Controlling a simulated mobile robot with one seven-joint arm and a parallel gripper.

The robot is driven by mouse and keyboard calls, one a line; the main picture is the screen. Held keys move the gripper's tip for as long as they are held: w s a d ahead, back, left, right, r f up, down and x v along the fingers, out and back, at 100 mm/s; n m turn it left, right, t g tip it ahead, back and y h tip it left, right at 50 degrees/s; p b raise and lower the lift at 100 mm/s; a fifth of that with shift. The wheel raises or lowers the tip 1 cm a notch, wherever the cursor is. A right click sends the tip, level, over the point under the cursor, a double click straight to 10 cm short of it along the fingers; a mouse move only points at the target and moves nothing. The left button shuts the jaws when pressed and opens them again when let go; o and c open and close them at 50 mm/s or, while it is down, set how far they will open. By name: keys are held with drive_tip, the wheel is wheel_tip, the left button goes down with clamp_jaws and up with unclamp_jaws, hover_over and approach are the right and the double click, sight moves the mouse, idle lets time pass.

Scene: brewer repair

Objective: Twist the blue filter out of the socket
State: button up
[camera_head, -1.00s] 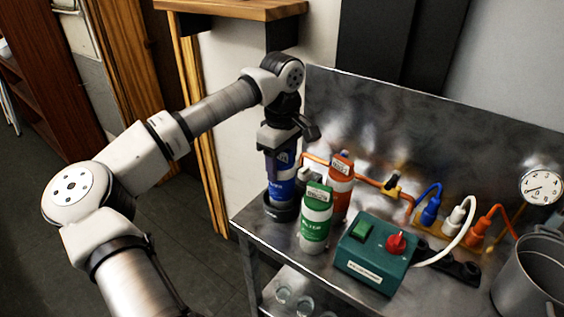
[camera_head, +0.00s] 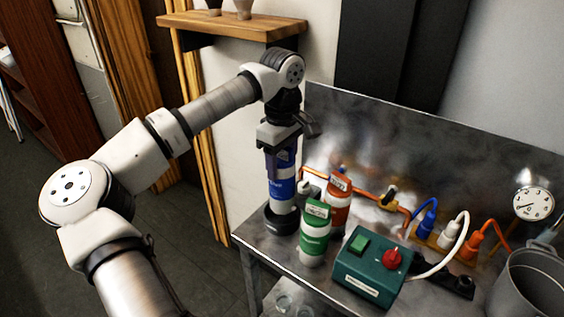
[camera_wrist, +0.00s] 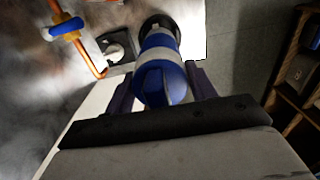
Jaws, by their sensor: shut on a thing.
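The blue filter (camera_head: 283,190), with a white band, stands upright over the black round socket (camera_head: 270,221) at the left end of the metal bench. My gripper (camera_head: 281,165) comes down from above and is shut on the filter's upper part. In the wrist view the filter (camera_wrist: 160,75) lies between the two fingers of my gripper (camera_wrist: 160,92), with the dark socket (camera_wrist: 158,21) beyond its far end. The filter's lower end is at the socket's rim; I cannot tell whether any of it is still inside.
A green-and-white bottle (camera_head: 315,238) stands close in front to the right, with an orange one (camera_head: 339,196) behind it. A green switch box (camera_head: 372,268), an orange pipe (camera_head: 365,193), plugs, a gauge (camera_head: 533,204) and a metal pot (camera_head: 530,290) fill the bench to the right.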

drive_tip(key=shift+r+p, duration=0.95)
drive_tip(key=shift+r, duration=0.7)
